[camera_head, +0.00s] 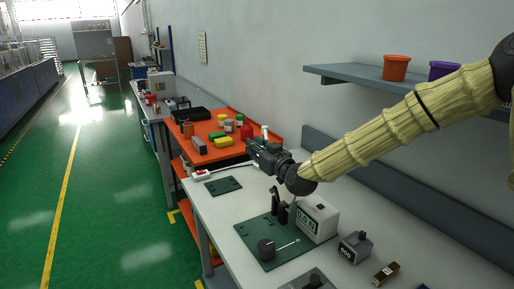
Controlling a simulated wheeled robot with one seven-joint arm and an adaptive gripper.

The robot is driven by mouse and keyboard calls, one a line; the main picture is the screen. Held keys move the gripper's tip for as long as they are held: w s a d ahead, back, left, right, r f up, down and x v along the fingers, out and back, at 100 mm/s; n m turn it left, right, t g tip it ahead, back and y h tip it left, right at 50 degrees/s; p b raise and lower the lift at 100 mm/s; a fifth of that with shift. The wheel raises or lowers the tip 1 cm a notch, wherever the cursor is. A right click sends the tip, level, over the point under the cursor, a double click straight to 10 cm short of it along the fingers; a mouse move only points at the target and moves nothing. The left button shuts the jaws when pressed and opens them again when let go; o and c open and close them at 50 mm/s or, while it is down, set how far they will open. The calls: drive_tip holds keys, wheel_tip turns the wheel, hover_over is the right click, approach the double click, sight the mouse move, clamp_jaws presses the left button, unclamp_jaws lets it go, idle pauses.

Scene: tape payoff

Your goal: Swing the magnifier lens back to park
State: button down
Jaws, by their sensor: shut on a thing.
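My gripper (256,150), black, is above the far end of the white bench (230,208), close to the orange table. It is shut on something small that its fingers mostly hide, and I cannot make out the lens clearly. A thin pale rod (230,166) runs from a white block with a red mark (201,174) toward the gripper; it may be the magnifier's arm. I cannot tell whether it touches the fingers. A dark green mat (223,186) lies on the bench below and left of the gripper.
A larger green plate (258,230) nearer me carries a black round part (266,248) and dark posts (280,205). The orange table (205,154) holds several coloured items. A shelf (350,74) overhangs the right.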

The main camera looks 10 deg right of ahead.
drive_tip(key=shift+s+d+f, duration=0.15)
drive_tip(key=shift+f, duration=0.55)
drive_tip(key=c, duration=1.7)
unclamp_jaws()
drive_tip(key=o, duration=0.4)
drive_tip(key=shift+w+r, duration=0.2)
wheel_tip(320, 180, up, 10)
drive_tip(key=shift+s+f, duration=0.1)
